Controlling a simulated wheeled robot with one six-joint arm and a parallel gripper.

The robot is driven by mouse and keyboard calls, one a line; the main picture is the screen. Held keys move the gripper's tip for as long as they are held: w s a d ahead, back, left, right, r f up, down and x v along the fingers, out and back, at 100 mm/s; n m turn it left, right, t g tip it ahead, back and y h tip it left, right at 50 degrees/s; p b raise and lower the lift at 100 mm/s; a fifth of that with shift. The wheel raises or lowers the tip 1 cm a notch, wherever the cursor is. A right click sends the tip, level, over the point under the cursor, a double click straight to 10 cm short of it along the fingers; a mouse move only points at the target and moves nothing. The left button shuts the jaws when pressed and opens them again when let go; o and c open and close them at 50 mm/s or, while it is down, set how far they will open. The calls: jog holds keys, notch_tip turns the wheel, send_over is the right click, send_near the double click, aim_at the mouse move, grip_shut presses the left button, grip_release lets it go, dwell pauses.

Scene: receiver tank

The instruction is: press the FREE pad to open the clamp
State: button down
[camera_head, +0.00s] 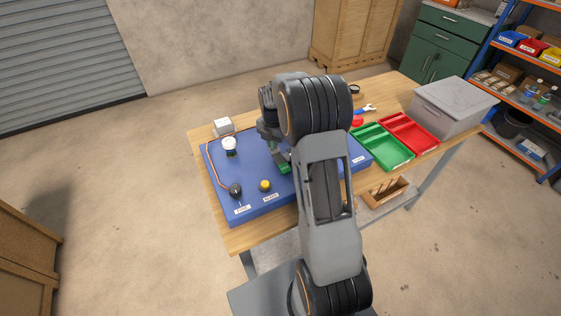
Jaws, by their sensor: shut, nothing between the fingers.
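A blue board (218,176) lies on the wooden workbench. A yellow round button (265,185) stands near its front edge with a small white label in front of it. A dark knob (235,190) with its own label stands to its left, with a copper-coloured pipe running back from it. The labels are too small to read surely, so I cannot tell which part is the FREE pad. My gripper (283,158) is shut and empty, over the middle of the board, just above a green part (285,169). My arm hides much of the board's right side, and I cannot make out the clamp.
A white round-topped part (229,144) stands at the board's back left, with a white box (223,126) behind it. Green (385,148) and red (408,132) trays and a grey lidded bin (453,105) are on the right.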

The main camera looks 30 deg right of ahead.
jog(key=shift+f+b, duration=0.55)
jog(key=shift+f, duration=0.4)
jog(key=shift+r, duration=0.15)
notch_tip(320, 180, up, 7)
jog(key=p, duration=0.5)
